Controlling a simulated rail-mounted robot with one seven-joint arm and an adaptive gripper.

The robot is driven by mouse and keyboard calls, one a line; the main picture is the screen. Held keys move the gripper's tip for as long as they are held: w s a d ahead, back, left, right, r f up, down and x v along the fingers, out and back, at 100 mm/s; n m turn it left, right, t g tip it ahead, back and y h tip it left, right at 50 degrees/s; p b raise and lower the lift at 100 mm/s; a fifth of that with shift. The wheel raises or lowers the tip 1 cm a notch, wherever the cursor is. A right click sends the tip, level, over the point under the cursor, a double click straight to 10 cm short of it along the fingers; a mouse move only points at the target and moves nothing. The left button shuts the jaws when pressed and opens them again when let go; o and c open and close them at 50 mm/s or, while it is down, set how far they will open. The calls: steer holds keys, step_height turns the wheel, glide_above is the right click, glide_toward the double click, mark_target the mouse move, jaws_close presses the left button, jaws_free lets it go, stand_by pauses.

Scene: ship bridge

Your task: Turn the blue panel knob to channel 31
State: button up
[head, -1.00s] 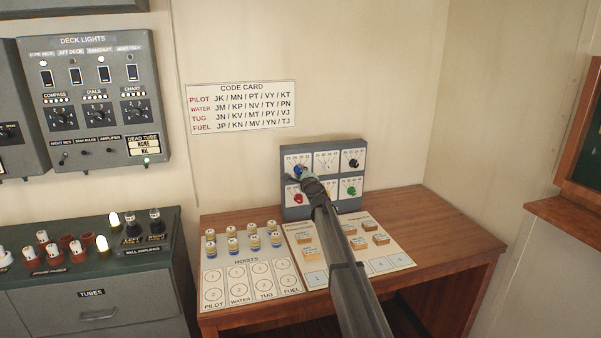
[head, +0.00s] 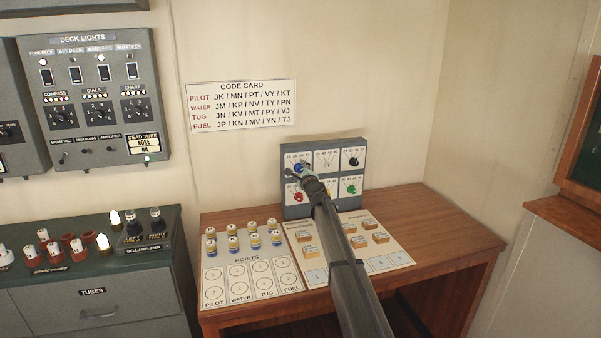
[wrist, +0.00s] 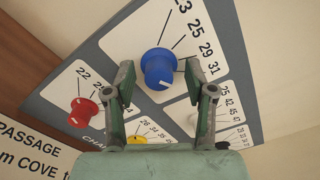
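The blue knob (wrist: 158,68) is on a white dial plate marked 23, 25, 29 and 31 on the grey panel (head: 331,145). A short white mark shows on the knob's face; I cannot tell which number it points to. In the head view the knob (head: 299,168) is at the panel's upper left, partly covered by my gripper (head: 300,174). In the wrist view my gripper (wrist: 159,76) is open, its fingers on either side of the knob with gaps showing. The 31 (wrist: 214,68) lies just beyond the right finger.
A red knob (wrist: 82,112), a yellow knob (wrist: 138,140) and other knobs sit close by on the same panel. The wooden desk (head: 440,215) below carries the hoists card (head: 250,264) with several small cylinders and blocks. A code card (head: 241,105) is on the wall.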

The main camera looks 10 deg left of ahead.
steer(key=shift+s, duration=0.1)
steer(key=v, duration=1.2)
steer(key=shift+f, duration=0.1)
